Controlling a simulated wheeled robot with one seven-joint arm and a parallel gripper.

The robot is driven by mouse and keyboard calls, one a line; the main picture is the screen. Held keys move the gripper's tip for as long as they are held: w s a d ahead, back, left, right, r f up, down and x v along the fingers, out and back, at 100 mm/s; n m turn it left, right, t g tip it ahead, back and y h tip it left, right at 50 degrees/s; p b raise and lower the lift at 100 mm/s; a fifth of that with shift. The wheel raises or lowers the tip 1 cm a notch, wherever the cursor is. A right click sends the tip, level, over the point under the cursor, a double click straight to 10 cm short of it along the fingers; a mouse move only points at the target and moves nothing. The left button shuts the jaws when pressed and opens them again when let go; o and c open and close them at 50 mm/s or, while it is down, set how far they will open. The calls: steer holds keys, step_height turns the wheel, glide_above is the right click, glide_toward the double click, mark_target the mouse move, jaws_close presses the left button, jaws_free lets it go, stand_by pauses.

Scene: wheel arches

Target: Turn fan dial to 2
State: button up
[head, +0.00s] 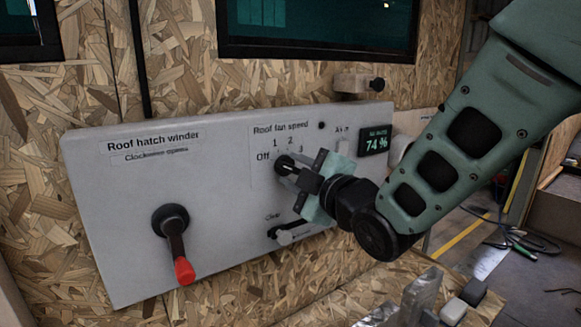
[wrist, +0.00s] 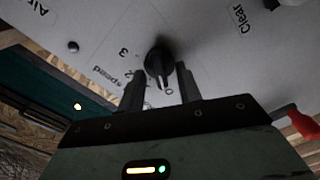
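The fan dial (head: 284,165) is a round black knob under the label "Roof fan speed" on a light grey panel (head: 225,205). Around it are the marks Off, 1, 2 and 3. In the wrist view the dial (wrist: 157,62) has a pale pointer line that points down, near the "Off" mark. My gripper (head: 297,172) is at the dial in the head view and partly covers it. In the wrist view my gripper (wrist: 161,85) is open, with one dark finger on each side of the knob's pointer end. A gap shows beside the knob; finger contact is unclear.
A roof hatch winder (head: 172,225) with a red handle sticks out at the panel's left. A small lever (head: 290,233) marked "Clear" is below the dial. A display (head: 375,140) reads 74 %. A wooden block (head: 352,83) juts out above the panel.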

jaws_close()
steer(key=shift+f+b, duration=0.1)
steer(key=shift+b, duration=0.25)
steer(key=m+b, duration=0.3)
steer(key=b, duration=0.1)
steer(key=shift+d+f+m, duration=0.1)
steer(key=shift+f+m, duration=0.1)
steer(key=shift+m, duration=0.2)
steer(key=m+b, duration=0.3)
steer(key=b, duration=0.1)
steer(key=shift+m+b, duration=0.3)
steer(key=shift+b, duration=0.1)
steer(key=m+b, duration=0.3)
steer(key=b, duration=0.1)
steer(key=shift+m, duration=0.3)
steer(key=m+b, duration=0.4)
steer(key=shift+r+m, duration=0.2)
steer(key=shift+m, duration=0.1)
